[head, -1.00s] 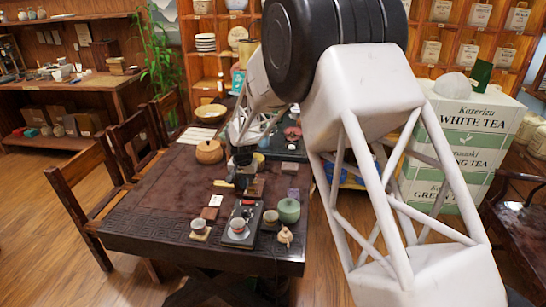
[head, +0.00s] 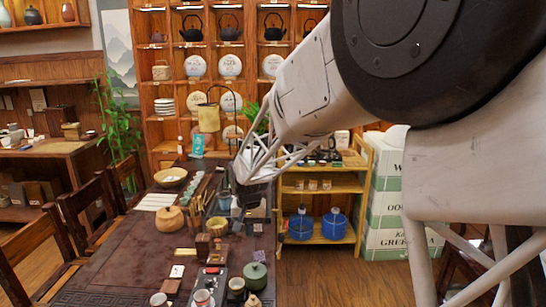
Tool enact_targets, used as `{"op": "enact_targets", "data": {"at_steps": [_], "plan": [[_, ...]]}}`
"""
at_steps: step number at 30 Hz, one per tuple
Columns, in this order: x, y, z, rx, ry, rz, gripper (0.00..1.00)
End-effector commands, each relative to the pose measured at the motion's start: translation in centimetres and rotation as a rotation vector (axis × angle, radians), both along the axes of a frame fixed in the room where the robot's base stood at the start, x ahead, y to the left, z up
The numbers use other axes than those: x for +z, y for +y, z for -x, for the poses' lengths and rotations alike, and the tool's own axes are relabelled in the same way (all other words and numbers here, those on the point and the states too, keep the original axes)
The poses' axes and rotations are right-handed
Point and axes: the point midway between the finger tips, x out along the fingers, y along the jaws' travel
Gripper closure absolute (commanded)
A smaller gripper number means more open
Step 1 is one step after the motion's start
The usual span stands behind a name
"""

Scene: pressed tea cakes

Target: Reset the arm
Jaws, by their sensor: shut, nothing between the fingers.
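My arm comes in from the upper right of the head view and reaches left over the dark carved tea table (head: 125,250). Its white lattice forearm ends above the table's right side. My gripper (head: 252,200) is a small dark shape at that end, shut with nothing held. Its fingertips are small and hard to make out against the dark tabletop. Pressed tea cakes in round white wrappers (head: 230,66) stand on the wooden wall shelf (head: 180,88) behind, well away from the gripper.
Chairs line the left.

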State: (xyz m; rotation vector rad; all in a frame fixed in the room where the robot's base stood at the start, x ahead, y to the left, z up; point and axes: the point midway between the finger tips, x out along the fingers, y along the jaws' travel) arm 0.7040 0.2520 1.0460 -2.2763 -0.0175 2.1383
Motion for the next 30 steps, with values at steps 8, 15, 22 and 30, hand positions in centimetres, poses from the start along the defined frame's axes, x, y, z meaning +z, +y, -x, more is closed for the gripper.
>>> {"op": "enact_targets", "data": {"at_steps": [8,15,22,30], "plan": [[4.4,-5.9,4.9,-0.005,-0.029,-0.004,1.00],[7.2,-10.4,9.6,-0.008,-0.051,-0.004,1.00],[9.1,-14.3,14.6,-0.010,-0.072,-0.003,1.00],[10.6,-18.2,20.6,-0.012,-0.099,0.001,1.00]]}}
